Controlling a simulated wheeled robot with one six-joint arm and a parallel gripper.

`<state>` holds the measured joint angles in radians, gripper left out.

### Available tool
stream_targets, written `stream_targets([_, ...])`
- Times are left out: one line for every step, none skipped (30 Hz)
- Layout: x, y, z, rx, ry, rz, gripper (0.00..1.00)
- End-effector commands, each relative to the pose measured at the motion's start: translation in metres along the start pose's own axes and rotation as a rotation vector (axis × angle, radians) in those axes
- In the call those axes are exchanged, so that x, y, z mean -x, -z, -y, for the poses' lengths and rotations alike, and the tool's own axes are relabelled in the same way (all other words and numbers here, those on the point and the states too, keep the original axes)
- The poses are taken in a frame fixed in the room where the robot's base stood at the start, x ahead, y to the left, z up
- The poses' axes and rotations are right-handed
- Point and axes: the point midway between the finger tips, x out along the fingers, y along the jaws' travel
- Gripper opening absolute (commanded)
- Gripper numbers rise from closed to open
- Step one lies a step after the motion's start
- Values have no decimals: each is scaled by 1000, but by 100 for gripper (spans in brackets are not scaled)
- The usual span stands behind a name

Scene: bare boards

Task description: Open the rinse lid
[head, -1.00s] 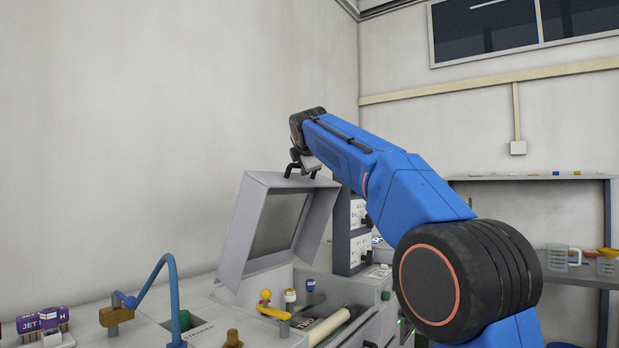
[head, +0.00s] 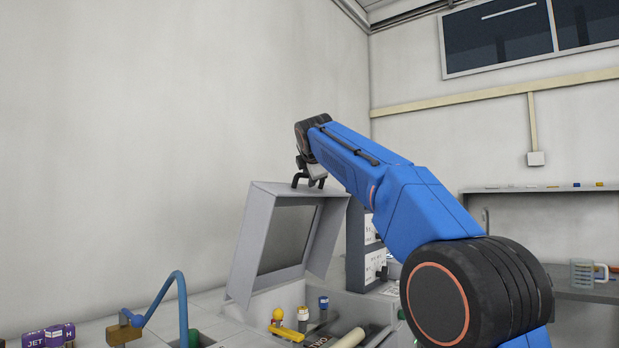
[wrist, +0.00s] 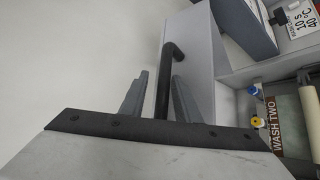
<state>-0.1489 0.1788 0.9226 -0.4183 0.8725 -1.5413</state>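A grey lid (head: 243,245) with a dark window stands raised and tilted above the bench in the head view. No rinse label is readable on it. Its pale face (wrist: 190,65) shows in the wrist view. A black bent handle (wrist: 164,85) joins that face. My gripper (head: 313,180) is at the lid's top edge. In the wrist view my gripper's two grey fingers (wrist: 160,85) stand on either side of the handle. A gap shows on the left side, so the fingers look open around the bar. Contact on the right side is unclear.
A sign reading WASH TWO (wrist: 271,125) lies below the lid's right side. Yellow (head: 284,328) and blue-topped fittings (head: 323,308) stand in front of the lid. A blue curved pipe (head: 175,290) rises at left. A grey upright unit (head: 357,245) stands right behind the lid.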

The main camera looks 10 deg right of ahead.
Motion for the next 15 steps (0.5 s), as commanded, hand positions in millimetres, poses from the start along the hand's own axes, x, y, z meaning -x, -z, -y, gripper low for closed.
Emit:
stream_targets([-2, 2, 2, 0, 4, -3, 32])
stream_targets([-2, 2, 2, 0, 4, -3, 32])
stream_targets([-2, 2, 2, 0, 5, -3, 32])
stream_targets([-2, 2, 2, 1, 5, -3, 32])
stream_targets([-2, 3, 2, 1, 5, -3, 32])
stream_targets([0, 3, 2, 0, 5, -4, 32])
stream_targets([1, 3, 2, 0, 5, -4, 32])
stream_targets([4, 3, 2, 0, 5, -4, 32])
stream_targets([8, 3, 2, 0, 4, -4, 32])
stream_targets([12, 3, 2, 0, 4, -4, 32])
stream_targets([16, 3, 1, 0, 4, -4, 32])
stream_targets([23, 3, 1, 0, 3, -4, 32])
stream_targets([28, 2, 1, 0, 2, -4, 32])
stream_targets([34, 2, 1, 1, 2, -4, 32])
stream_targets([42, 2, 1, 1, 2, -3, 32])
